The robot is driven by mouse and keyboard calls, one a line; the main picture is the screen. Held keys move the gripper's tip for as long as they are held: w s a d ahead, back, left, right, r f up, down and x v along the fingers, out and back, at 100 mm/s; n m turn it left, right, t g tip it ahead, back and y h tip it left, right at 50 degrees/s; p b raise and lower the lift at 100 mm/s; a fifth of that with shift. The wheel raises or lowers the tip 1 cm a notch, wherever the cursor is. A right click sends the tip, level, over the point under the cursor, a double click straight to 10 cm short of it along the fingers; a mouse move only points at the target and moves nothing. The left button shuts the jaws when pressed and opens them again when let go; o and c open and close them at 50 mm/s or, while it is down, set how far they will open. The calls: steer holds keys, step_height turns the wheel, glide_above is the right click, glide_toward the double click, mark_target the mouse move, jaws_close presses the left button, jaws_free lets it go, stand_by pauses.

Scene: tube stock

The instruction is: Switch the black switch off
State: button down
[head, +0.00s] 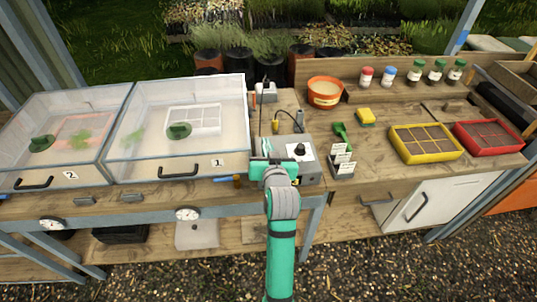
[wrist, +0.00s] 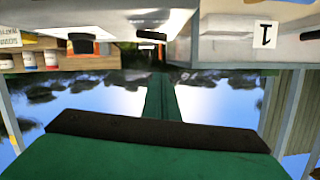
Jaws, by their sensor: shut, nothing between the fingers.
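A grey control box (head: 308,168) stands on the bench at the middle of the head view. A black knob (head: 300,149) sits on its pale top panel; I see no separate switch lever there. In the wrist view, which is upside down, a black knob-like part (wrist: 82,42) hangs from a pale surface, and a small dark part with a red-orange mark (wrist: 150,36) shows near the middle. I cannot tell which is the black switch. My gripper (head: 272,168) is shut and empty at the box's front left, hiding part of it. Contact cannot be told.
Clear-lidded bin 1 (head: 218,162) and bin 2 (head: 72,176) stand to the left. A card holder (head: 341,170), yellow tray (head: 426,156) and red tray (head: 489,150) are to the right. An orange pot (head: 324,101) stands behind. Cables lie behind the box.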

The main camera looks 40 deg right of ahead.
steer(key=shift+w+a+f, duration=0.15)
steer(key=shift+a+f, duration=0.05)
steer(key=shift+f, duration=0.8)
steer(key=shift+w+a+f, duration=0.1)
steer(key=shift+a+f, duration=0.05)
steer(key=shift+f, duration=0.85)
steer(key=shift+s+d, duration=0.1)
steer(key=shift+f+n, duration=0.4)
steer(key=shift+n, duration=0.1)
steer(key=shift+a, duration=0.2)
steer(key=shift+r, duration=0.1)
